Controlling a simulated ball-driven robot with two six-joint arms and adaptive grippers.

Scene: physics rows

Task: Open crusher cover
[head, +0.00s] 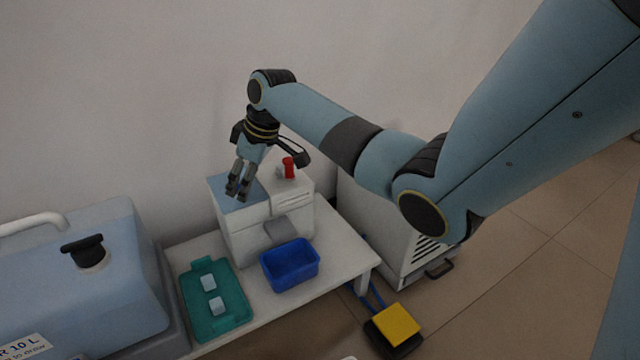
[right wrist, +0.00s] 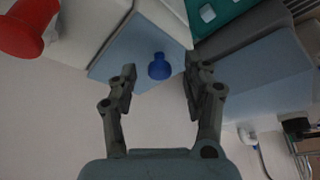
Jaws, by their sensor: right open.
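The crusher (head: 265,220) is a white box on the small table, with a light blue cover (head: 222,199) on the left part of its top. The cover lies flat and looks closed. In the right wrist view the cover (right wrist: 122,48) carries a dark blue knob (right wrist: 160,66). My right gripper (head: 238,188) points down over the cover, and in the right wrist view its open fingers (right wrist: 162,76) lie on either side of the knob in the picture. I cannot tell if they touch it. The gripper hides the knob in the head view. My left gripper is out of view.
A red knob (head: 289,167) stands on the crusher's top, right of the cover. A blue bin (head: 290,284) and a teal tray (head: 240,322) with two pale cubes sit in front. A large blue container (head: 110,285) stands left. A yellow pedal (head: 396,324) is on the floor.

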